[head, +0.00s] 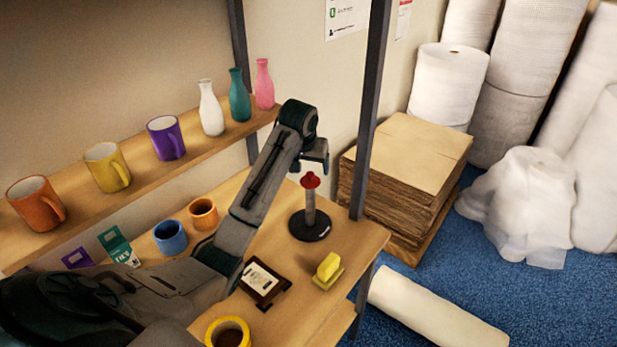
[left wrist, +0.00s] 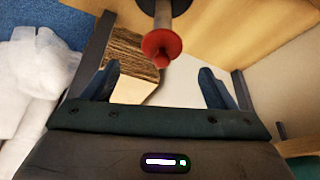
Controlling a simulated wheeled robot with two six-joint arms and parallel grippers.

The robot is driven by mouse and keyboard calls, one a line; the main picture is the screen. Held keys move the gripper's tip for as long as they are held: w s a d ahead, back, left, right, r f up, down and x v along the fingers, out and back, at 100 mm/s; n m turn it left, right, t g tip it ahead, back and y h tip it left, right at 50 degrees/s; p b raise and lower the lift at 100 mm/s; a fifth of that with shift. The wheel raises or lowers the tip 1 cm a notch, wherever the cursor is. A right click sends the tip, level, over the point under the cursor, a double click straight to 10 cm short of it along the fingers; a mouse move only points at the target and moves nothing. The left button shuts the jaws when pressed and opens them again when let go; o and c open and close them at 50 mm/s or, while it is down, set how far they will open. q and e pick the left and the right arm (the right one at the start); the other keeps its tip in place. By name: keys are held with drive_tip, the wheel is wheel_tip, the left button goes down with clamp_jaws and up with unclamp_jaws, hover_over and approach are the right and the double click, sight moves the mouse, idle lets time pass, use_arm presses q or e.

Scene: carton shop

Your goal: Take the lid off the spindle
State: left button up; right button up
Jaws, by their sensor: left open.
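The spindle (head: 310,216) stands upright on the wooden shelf board, a grey post on a round black base. The red lid (head: 310,180) sits on top of the post. In the left wrist view the red lid (left wrist: 161,46) is near the top middle, beyond the fingertips, with the post behind it. My left gripper (head: 319,164) is close to the lid, slightly above it and to its right in the head view. In the left wrist view its fingers (left wrist: 159,84) are spread wide with nothing between them. My right gripper is in neither view.
On the same board are a dark-framed card (head: 263,280), a yellow block on a small dish (head: 328,270), a blue mug (head: 170,238) and an orange cup (head: 203,214). A dark upright post (head: 370,110) stands behind the spindle. Stacked cardboard (head: 410,170) is at right.

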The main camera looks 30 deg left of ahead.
sight(310, 175)
use_arm(q)
drive_tip(key=shift+w+f, duration=0.15)
drive_tip(key=shift+f, duration=0.15)
drive_tip(key=shift+w+f, duration=0.1)
drive_tip(key=shift+f, duration=0.1)
drive_tip(key=p+x, duration=0.3)
drive_tip(key=x, duration=0.1)
drive_tip(key=shift+w+a, duration=0.1)
drive_tip(key=shift+a, duration=0.2)
drive_tip(key=shift+w+f+p, duration=0.15)
drive_tip(key=shift+f+p, duration=0.15)
drive_tip(key=shift+f, duration=0.25)
drive_tip(key=c, duration=1)
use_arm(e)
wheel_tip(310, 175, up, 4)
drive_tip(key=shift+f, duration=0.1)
